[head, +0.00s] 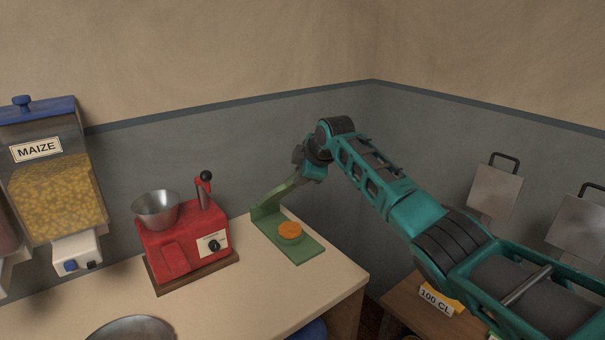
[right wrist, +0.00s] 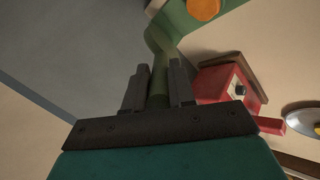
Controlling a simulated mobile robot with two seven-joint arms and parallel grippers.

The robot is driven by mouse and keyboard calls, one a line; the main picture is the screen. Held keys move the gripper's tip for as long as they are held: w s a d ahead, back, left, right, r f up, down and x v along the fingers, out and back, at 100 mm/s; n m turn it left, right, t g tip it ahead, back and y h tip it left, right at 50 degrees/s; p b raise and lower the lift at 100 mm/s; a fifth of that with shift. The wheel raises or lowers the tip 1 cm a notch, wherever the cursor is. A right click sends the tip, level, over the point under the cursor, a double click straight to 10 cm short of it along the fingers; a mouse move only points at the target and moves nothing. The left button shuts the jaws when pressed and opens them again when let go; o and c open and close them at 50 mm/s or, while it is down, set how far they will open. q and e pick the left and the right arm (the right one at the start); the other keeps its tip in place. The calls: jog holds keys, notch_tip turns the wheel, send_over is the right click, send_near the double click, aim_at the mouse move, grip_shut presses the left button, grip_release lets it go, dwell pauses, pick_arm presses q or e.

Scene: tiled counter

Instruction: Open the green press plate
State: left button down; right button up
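The green press (head: 306,250) stands on the counter near its right end, with a round orange piece (head: 289,231) on its flat base. Its green upper part (head: 278,196) is tilted up from the back left of the base, clear of the orange piece. My right gripper (head: 303,172) is at the raised far end of this part. In the right wrist view, the green handle (right wrist: 158,86) lies between the two fingers (right wrist: 158,88), which appear closed against both sides. The arm partly hides the handle end in the head view. My left gripper is not in view.
A red machine (head: 180,245) with a metal bowl (head: 157,209) stands left of the press. A maize dispenser (head: 58,190) hangs farther left. A round metal lid (head: 132,329) lies in front. A lower wooden surface with a "100 CL" label (head: 436,302) is at right.

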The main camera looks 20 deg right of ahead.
jog(key=o, duration=0.4)
jog(key=shift+o, duration=0.2)
jog(key=shift+r, duration=0.1)
jog(key=v, duration=1.2)
jog(key=shift+s+r, duration=0.25)
jog(key=shift+s, duration=0.1)
jog(key=shift+d, duration=0.15)
jog(key=shift+c, duration=0.4)
